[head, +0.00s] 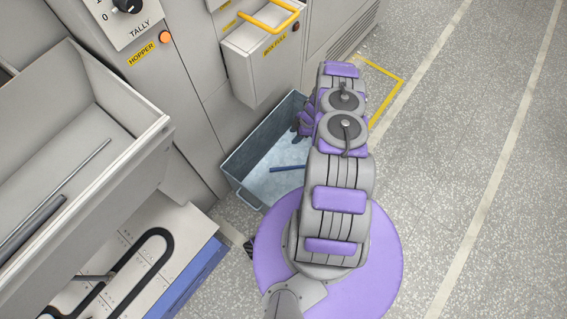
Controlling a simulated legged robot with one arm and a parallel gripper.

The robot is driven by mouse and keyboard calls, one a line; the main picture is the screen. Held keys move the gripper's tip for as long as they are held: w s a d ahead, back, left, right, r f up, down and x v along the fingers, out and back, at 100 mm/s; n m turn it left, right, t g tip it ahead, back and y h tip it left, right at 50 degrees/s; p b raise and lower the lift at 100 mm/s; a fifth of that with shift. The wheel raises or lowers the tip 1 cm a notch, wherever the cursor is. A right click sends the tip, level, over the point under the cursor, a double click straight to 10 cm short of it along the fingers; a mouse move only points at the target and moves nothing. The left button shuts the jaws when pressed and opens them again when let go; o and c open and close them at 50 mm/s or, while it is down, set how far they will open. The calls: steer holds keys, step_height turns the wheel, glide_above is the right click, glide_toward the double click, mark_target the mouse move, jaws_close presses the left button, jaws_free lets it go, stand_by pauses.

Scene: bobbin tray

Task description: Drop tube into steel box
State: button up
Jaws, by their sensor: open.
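The grey steel box (241,160) stands on the floor against the machine, open at the top. A short dark blue tube (287,168) shows inside its outline, above the pale bottom. Its right end runs behind my arm, and I cannot tell whether it rests on the bottom. My gripper (302,122) is open over the far right part of the box, with purple fingers partly hidden by my arm. The tube appears apart from the fingers.
A hopper tray (160,128) at the left holds thin metal rods. Below it is a panel with a black looped track (148,262). Speckled floor (455,165) is clear at right.

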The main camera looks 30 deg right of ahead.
steer(key=p+v, duration=0.4)
steer(key=v, duration=1.3)
steer(key=shift+d+p, duration=0.15)
steer(key=shift+p, duration=0.25)
steer(key=shift+r, duration=0.15)
